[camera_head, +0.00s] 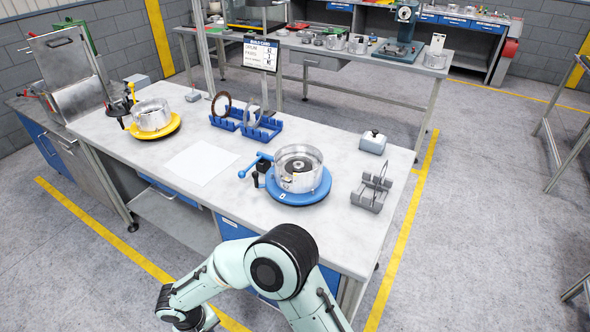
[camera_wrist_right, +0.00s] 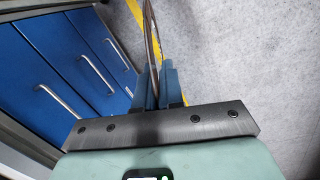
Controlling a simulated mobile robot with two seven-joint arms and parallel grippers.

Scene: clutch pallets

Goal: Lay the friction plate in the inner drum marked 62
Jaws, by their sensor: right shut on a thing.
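A silver drum (camera_head: 299,168) with a dark hub inside sits on a blue round base (camera_head: 300,196) at the table's right. Another silver drum (camera_head: 151,114) sits on a yellow round base (camera_head: 155,133) at the left. I cannot read a 62 on either. In the right wrist view my right gripper (camera_wrist_right: 159,82) is shut on a thin brownish plate, the friction plate (camera_wrist_right: 153,35), seen edge-on. It is held in front of blue drawers and the floor. In the head view my right arm is at the bottom and its fingers are hidden. My left gripper is not in view.
A blue-handled lever (camera_head: 255,165) stands just left of the right drum. A grey wire rack (camera_head: 370,190) and a grey block (camera_head: 372,142) stand right. A white sheet (camera_head: 200,162) lies on clear tabletop.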

